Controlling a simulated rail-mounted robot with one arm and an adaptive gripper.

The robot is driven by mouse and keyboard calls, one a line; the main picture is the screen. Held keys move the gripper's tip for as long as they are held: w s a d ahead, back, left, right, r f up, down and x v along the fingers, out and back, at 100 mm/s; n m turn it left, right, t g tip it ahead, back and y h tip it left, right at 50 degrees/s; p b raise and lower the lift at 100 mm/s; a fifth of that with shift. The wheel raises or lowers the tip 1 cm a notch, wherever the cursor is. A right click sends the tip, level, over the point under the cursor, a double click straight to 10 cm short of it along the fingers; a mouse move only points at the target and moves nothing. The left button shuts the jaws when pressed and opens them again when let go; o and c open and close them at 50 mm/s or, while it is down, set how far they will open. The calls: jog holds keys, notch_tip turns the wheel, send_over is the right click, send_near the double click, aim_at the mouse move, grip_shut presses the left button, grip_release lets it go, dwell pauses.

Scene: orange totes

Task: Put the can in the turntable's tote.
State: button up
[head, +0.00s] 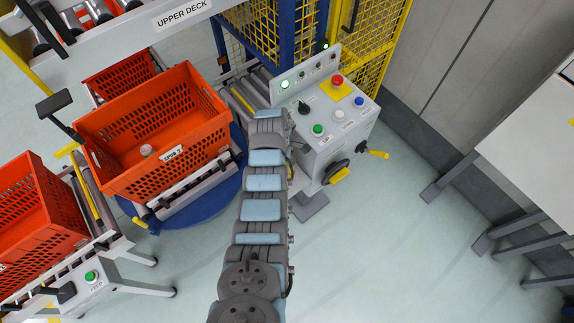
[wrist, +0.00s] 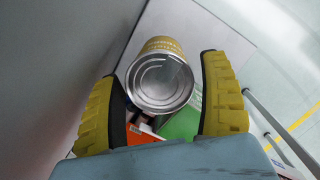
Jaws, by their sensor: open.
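In the wrist view, the can (wrist: 162,82) has a bare metal lid facing the camera and a yellow label on its side. My gripper (wrist: 160,68) is open, with one yellow-padded finger on each side of the can. Narrow gaps seem to show; I cannot tell whether either finger touches it. In the head view, the turntable's tote (head: 190,120) is orange, with slotted walls and a white label, on a blue round turntable (head: 205,200). A small pale round object (head: 146,150) lies in it. My gripper and the can are not visible in the head view.
A control console (head: 335,125) with coloured buttons and a handwheel stands right of my arm. Other orange totes (head: 35,205) stand left and behind. The upper deck (head: 150,28) overhangs the back left. Green (wrist: 185,122) and orange (wrist: 140,133) surfaces show below the can. Open floor lies right.

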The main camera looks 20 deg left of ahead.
jog(key=shift+d+f, duration=0.15)
jog(key=shift+f, duration=1.25)
jog(key=shift+c, duration=0.3)
jog(key=c, duration=0.9)
jog(key=shift+c, duration=0.4)
jog(key=shift+r, duration=0.1)
